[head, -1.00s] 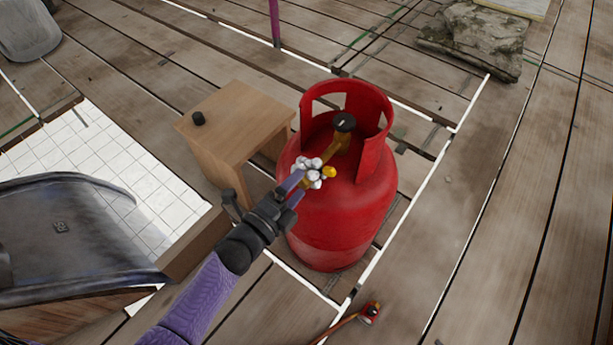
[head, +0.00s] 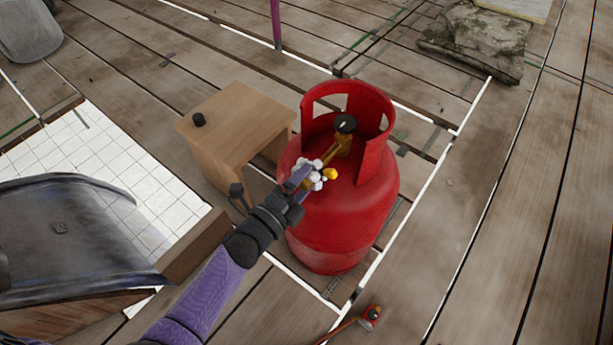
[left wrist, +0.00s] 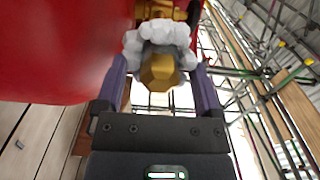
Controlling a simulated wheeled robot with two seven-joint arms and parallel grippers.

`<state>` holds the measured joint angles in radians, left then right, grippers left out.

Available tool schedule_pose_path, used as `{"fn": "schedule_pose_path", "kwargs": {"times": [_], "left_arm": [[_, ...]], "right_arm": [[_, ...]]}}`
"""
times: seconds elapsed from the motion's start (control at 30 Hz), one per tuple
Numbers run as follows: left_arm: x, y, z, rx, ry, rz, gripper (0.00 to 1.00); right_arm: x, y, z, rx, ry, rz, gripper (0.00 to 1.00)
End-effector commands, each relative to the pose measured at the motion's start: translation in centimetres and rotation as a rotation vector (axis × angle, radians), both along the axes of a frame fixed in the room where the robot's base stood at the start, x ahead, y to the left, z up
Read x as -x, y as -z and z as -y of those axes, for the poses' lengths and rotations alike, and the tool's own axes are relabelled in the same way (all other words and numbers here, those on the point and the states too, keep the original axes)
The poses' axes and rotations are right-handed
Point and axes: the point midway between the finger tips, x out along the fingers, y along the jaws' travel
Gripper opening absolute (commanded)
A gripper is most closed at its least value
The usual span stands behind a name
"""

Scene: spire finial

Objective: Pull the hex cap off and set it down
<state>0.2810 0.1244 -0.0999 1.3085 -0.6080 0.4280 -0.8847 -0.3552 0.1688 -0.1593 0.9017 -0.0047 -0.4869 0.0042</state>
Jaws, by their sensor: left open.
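The gold hex cap (head: 331,174) sits at the end of the brass valve (head: 341,146) on top of the red gas cylinder (head: 340,220). Lumpy white material (head: 313,176) surrounds the valve end behind the cap. My left gripper (head: 305,180) reaches in from the lower left, at the cap's side of the valve. In the left wrist view the hex cap (left wrist: 160,72) lies between the open fingers, with a gap on each side. The white lumps (left wrist: 160,42) come close to the fingertips; I cannot tell whether they touch. My right gripper is not in view.
A dark curved seat (head: 75,235) is at the lower left. The plank floor at right is clear.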

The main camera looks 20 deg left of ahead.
Motion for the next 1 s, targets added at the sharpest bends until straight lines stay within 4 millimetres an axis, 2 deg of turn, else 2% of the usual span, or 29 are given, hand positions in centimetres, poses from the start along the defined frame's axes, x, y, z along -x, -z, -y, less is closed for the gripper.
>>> {"fn": "schedule_pose_path", "kwargs": {"times": [0.3,0.37,0.7,0.73,1.0], "left_arm": [[0.01,-0.01,0.00,0.000,0.000,0.000,0.86],[0.01,-0.01,0.00,0.000,0.000,0.000,0.75],[0.01,-0.01,0.00,0.000,0.000,0.000,0.03],[0.01,-0.01,-0.01,0.000,0.000,0.000,0.00],[0.01,-0.02,-0.01,0.000,0.000,0.000,0.00]], "right_arm": [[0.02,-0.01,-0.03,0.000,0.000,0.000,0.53],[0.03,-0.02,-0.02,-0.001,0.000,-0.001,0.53],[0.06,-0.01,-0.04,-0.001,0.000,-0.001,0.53],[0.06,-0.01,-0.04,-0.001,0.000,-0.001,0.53],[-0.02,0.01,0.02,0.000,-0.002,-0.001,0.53]]}}
